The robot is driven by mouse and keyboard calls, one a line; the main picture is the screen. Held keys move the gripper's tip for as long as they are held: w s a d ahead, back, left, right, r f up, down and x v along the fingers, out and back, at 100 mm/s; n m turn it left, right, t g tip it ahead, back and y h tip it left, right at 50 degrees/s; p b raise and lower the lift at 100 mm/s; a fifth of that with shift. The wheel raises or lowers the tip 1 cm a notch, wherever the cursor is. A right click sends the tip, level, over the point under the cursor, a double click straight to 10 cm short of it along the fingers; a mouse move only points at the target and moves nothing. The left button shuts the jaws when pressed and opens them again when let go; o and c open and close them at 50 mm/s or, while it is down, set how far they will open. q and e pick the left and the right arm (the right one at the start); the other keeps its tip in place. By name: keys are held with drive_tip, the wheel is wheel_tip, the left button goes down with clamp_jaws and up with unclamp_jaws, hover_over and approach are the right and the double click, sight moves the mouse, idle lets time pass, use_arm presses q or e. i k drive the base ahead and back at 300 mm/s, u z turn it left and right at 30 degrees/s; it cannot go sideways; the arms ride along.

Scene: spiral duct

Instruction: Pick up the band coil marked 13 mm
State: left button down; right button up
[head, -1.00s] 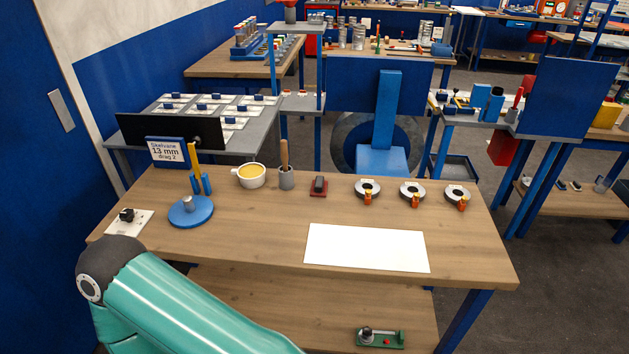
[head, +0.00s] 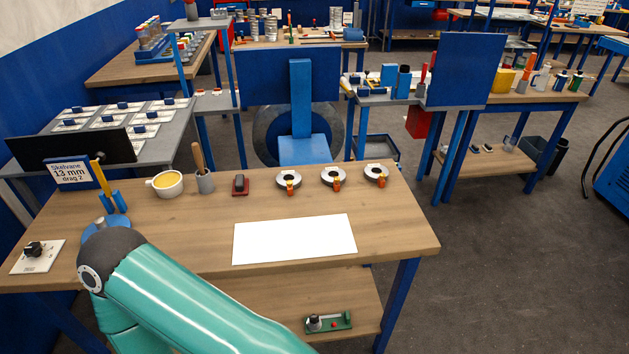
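Three band coils lie in a row at the back right of the wooden table: a left coil (head: 288,178), a middle coil (head: 333,174) and a right coil (head: 376,171). Each is a dark and light ring with an orange piece at its front. Any size marks on them are too small to read. One of my teal arms crosses the lower left of the view, in front of the table. Neither gripper is in view.
A white sheet (head: 294,239) lies on the wooden table (head: 395,225) in front of the coils. A red and black block (head: 240,185), a grey pot with a wooden handle (head: 205,182) and a yellow-filled cup (head: 167,184) stand left of them. My arm partly hides a blue disc (head: 103,227).

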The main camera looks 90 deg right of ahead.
sight(326, 173)
drive_tip(key=z, duration=0.05)
drive_tip(key=k, duration=2.85)
drive_tip(key=z, duration=0.95)
drive_tip(key=i, duration=1)
drive_tip(key=u, duration=0.05)
